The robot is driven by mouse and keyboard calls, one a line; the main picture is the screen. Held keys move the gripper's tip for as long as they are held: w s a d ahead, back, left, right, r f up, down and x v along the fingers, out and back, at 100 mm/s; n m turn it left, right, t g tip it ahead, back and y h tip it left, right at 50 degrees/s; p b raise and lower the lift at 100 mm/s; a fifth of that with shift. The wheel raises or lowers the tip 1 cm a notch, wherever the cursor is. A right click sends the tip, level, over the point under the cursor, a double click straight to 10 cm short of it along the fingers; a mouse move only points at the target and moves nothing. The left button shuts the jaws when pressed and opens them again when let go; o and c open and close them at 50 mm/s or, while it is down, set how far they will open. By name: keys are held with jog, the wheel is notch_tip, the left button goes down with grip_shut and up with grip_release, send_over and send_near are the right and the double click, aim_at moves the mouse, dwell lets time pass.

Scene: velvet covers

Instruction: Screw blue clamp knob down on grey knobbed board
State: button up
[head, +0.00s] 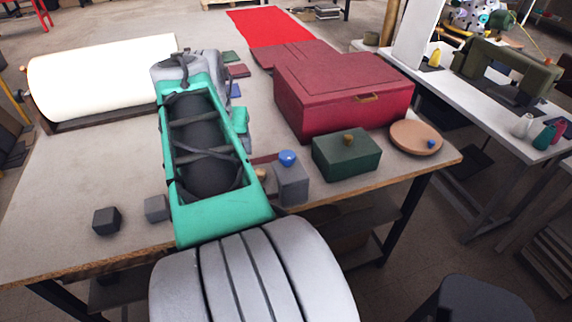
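A blue knob (287,158) sits on top of a small upright grey block (291,185) near the table's front edge, just right of my green arm link. This grey block looks like the grey knobbed board, but I cannot tell for sure. I cannot tell whether the knob is raised or tight. A small brass-coloured knob (262,174) shows at the block's left, partly hidden by my arm. My arm reaches away over the table, and its wrist bends down at the far end. My gripper is hidden behind the arm.
A green box (346,156) with a brass knob stands right of the grey block. A large red box (340,95) stands behind it. A round wooden board (415,137) with a small blue knob lies at right. Dark (106,221) and grey (156,208) cubes sit front left. A white roll (100,75) lies back left.

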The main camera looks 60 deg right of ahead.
aim_at(287, 155)
jog(key=s+d+f+m+g+b, duration=0.1)
jog(key=s+d+m+g, duration=0.1)
jog(key=s+d+m, duration=0.5)
jog(key=d+f, duration=0.1)
jog(key=f, duration=0.1)
jog(key=s+d+f+n, duration=0.1)
jog(key=d+f, duration=0.1)
jog(key=d+f+n, duration=0.1)
jog(key=f, duration=0.2)
jog(key=shift+s+d, duration=0.3)
jog(key=shift+s, duration=0.1)
jog(key=shift+c, duration=0.2)
jog(key=c, duration=1.3)
